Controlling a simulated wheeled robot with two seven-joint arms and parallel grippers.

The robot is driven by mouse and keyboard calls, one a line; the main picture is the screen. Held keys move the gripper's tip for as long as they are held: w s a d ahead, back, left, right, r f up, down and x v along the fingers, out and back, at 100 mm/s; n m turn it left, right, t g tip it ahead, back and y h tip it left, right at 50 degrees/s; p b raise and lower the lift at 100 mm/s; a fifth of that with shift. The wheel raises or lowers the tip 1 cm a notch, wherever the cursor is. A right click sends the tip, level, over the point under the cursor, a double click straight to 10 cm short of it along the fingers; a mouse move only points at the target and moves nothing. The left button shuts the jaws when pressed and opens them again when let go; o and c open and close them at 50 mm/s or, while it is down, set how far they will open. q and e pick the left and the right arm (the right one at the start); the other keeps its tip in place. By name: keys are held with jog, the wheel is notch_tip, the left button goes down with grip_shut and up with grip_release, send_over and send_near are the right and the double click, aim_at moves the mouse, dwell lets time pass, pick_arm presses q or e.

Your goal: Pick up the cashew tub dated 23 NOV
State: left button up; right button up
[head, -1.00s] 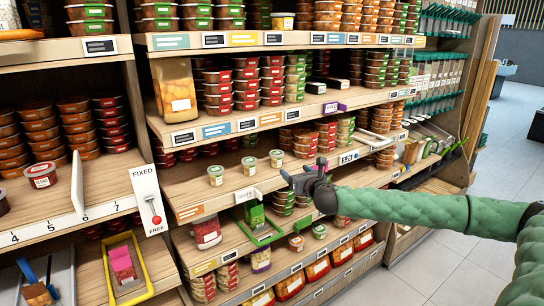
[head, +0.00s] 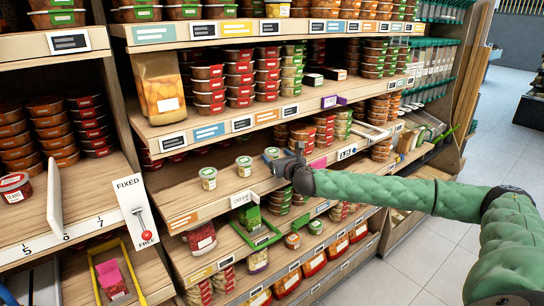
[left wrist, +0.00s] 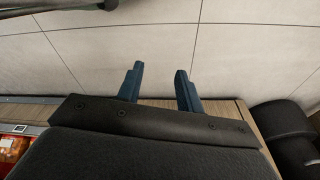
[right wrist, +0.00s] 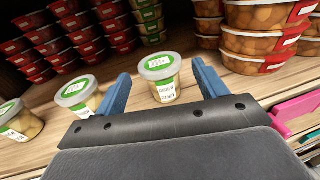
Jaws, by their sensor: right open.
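Three small clear cashew tubs with green-and-white lids stand in a row on the middle shelf. In the right wrist view, one tub (right wrist: 163,92) stands upright between my open fingers, its small label seeming to read CASHEW 23 NOV. The second tub (right wrist: 73,98) is just left of the left finger, and the third (right wrist: 20,122) is at the left edge. My left gripper (left wrist: 158,85) is open and empty above the floor.
Stacked red-lidded and green-lidded tubs (right wrist: 90,35) stand behind, and larger red-labelled tubs (right wrist: 262,35) stand close on the right. A pink tag (right wrist: 295,115) is at the shelf's front edge. An upper shelf (head: 210,130) overhangs the row.

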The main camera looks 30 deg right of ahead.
aim_at(276, 155)
jog(key=w+p, duration=0.1)
jog(key=w, duration=0.1)
jog(key=shift+w+d+r+p, duration=0.15)
jog(key=shift+w+r+p, duration=0.05)
jog(key=shift+w+p, duration=0.2)
jog(key=shift+w+d+f, duration=0.15)
jog(key=shift+w+f, duration=0.1)
jog(key=shift+w, duration=0.4)
pick_arm(q)
jog(key=f, duration=0.1)
jog(key=s+a+f, duration=0.1)
jog(key=f, duration=0.1)
jog(key=s+a+f, duration=0.1)
jog(key=f, duration=0.1)
jog(key=shift+s, duration=0.1)
pick_arm(e)
jog(key=shift+s, duration=0.1)
jog(key=c, duration=0.9)
